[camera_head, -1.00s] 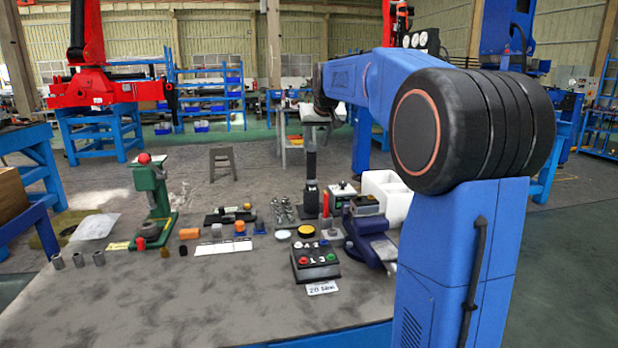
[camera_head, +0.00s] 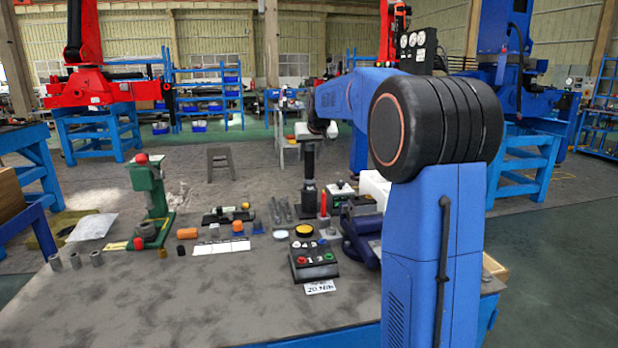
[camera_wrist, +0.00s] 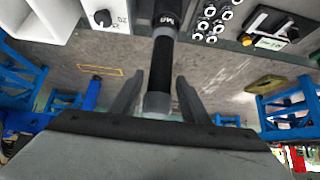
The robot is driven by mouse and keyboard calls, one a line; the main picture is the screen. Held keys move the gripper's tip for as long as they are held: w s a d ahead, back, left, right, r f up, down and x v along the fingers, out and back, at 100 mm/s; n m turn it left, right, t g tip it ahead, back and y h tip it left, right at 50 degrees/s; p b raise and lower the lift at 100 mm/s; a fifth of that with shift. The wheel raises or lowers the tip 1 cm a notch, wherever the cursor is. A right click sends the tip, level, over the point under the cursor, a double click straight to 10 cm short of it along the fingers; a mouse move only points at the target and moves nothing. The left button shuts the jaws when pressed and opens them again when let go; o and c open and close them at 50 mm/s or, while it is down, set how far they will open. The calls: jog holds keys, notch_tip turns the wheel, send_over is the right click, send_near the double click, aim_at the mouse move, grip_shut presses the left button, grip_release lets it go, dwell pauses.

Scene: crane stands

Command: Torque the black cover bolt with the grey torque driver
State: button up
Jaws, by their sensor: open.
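A dark driver with a grey end (camera_wrist: 157,102) lies between my gripper's (camera_wrist: 158,98) fingers in the wrist view. The fingers are open, one on each side, with a visible gap. Its dark shaft carries an "M8" mark. In the head view, this dark upright tool (camera_head: 310,160) rises from a black base (camera_head: 310,200) on the table. My gripper (camera_head: 311,134) is at its top, partly hidden by my arm. I cannot make out the black cover bolt; a black fixture with a yellow knob (camera_head: 228,215) lies left of the driver.
A black control box with coloured buttons (camera_head: 314,262) is in front. A red upright piece (camera_head: 323,204) and a white device with a dial (camera_wrist: 107,16) stand close to the driver. A white bin (camera_wrist: 35,22) is beside them. A green press (camera_head: 150,200) stands left.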

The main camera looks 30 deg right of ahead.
jog(key=shift+r, duration=0.1)
grip_shut()
jog(key=shift+r, duration=0.1)
jog(key=shift+r, duration=5.55)
